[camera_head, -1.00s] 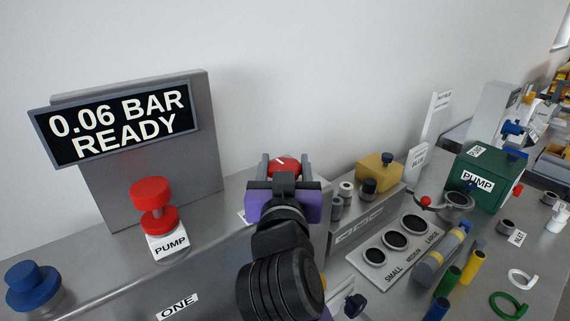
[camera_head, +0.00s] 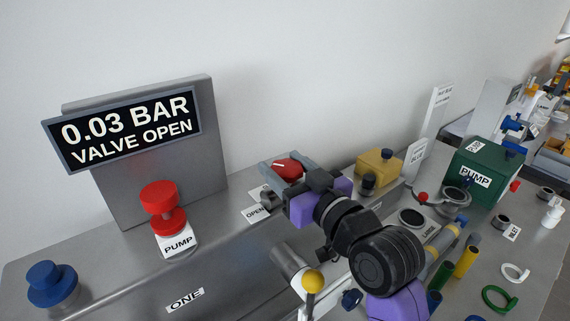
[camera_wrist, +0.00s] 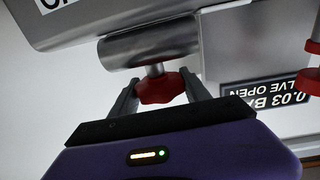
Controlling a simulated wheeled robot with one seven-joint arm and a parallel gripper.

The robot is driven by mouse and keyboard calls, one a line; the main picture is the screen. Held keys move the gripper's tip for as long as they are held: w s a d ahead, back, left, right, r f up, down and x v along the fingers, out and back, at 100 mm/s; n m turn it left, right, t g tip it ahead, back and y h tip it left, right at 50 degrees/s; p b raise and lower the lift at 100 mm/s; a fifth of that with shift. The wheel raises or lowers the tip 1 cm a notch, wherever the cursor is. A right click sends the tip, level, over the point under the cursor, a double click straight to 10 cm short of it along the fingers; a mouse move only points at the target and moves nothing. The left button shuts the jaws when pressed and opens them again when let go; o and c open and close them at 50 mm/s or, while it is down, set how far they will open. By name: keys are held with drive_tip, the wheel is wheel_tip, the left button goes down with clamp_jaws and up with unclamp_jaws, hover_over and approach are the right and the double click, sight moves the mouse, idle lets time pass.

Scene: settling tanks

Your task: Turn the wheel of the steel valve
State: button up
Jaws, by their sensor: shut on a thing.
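The steel valve's red wheel (camera_head: 287,168) has a white pointer mark and sits between the grey fingers of my gripper (camera_head: 283,172), which is shut on it. The wrist view shows the red wheel (camera_wrist: 160,90) on its short stem between both fingers (camera_wrist: 160,98). The steel valve body (camera_wrist: 150,45) shows behind it. In the head view my gripper hides most of the valve body. An "OPEN" label (camera_head: 255,212) lies beside the valve. The display (camera_head: 125,130) reads "0.03 BAR" and "VALVE OPEN".
A red pump button (camera_head: 162,205) and a blue knob (camera_head: 50,285) stand to the left. A yellow box (camera_head: 378,167), a green pump box (camera_head: 485,172), and several cylinders and rings are on the right. The white wall is close behind.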

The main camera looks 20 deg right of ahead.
drive_tip(key=n+y+b, duration=0.1)
drive_tip(key=y, duration=0.1)
drive_tip(key=n+g+y+b, duration=0.1)
drive_tip(key=n+y+b, duration=0.1)
drive_tip(key=y, duration=0.1)
drive_tip(key=shift+d+f+n, duration=0.1)
drive_tip(key=shift+f+n, duration=0.1)
drive_tip(key=shift+n, duration=0.1)
drive_tip(key=n+g+y+b, duration=0.2)
drive_tip(key=y+b, duration=0.1)
drive_tip(key=shift+n+g+y+b, duration=0.3)
drive_tip(key=shift+g+y+b, duration=0.1)
drive_tip(key=n+g+y+b, duration=0.1)
drive_tip(key=g, duration=0.1)
drive_tip(key=n+g+y+b, duration=0.1)
drive_tip(key=n+y+b, duration=0.1)
drive_tip(key=n+g+y+b, duration=0.1)
drive_tip(key=g, duration=0.1)
drive_tip(key=shift+s+a+r+n+g, duration=0.1)
drive_tip(key=shift+s+a+n+g, duration=0.05)
drive_tip(key=shift+a+n+g, duration=0.2)
drive_tip(key=shift+g+y+b, duration=0.25)
drive_tip(key=shift+y+b, duration=0.05)
drive_tip(key=shift+y, duration=0.1)
drive_tip(key=o, duration=1.3)
drive_tip(key=shift+o, duration=0.3)
drive_tip(key=b+v, duration=0.1)
drive_tip(key=v, duration=0.6)
drive_tip(key=shift+s+d, duration=0.25)
drive_tip(key=shift+d, duration=0.05)
